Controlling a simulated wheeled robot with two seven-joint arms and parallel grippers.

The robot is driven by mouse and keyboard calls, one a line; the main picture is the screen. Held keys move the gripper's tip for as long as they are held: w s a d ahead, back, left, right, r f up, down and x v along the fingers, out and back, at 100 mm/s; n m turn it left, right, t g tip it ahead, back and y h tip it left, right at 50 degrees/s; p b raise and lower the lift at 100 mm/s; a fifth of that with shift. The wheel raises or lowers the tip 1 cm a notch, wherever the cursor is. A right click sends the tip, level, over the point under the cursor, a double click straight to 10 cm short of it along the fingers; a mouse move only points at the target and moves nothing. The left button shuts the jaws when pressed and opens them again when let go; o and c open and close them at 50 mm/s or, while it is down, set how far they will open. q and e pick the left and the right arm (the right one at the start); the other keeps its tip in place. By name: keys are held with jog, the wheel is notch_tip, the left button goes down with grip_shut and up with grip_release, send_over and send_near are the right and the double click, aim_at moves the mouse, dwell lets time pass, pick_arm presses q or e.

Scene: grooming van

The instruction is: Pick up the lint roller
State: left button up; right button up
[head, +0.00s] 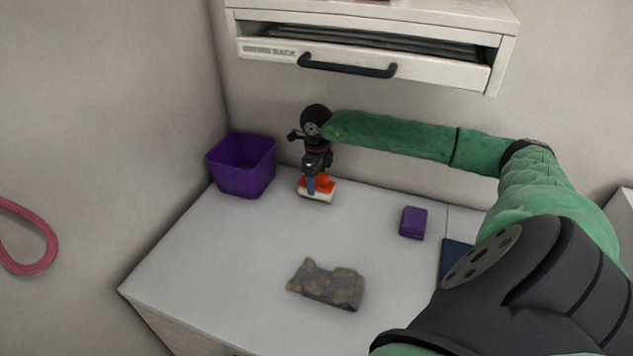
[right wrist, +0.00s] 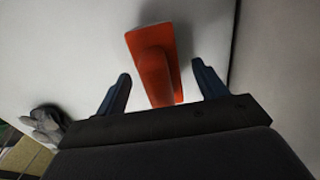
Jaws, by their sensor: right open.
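An orange item with a white base (head: 318,188) stands on the counter near the back wall. I cannot tell for sure that it is the lint roller. In the right wrist view its orange block and rounded handle (right wrist: 153,65) show between the fingers. My right gripper (head: 314,182) points down over it from above. Its two blue fingers (right wrist: 162,82) are open, one on each side of the handle, with gaps showing. The gripper hides part of the item in the head view. My left gripper is not in view.
A purple bin (head: 242,165) stands left of the gripper in the corner. A grey-brown patterned lump (head: 327,284) lies at the front of the white counter (head: 225,260). A purple block (head: 413,222) lies right. A drawer with a black handle (head: 347,66) hangs above.

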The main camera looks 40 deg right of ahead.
jog(key=shift+f, duration=0.15)
jog(key=shift+c, duration=0.4)
jog(key=c, duration=1)
jog(key=shift+c, duration=0.2)
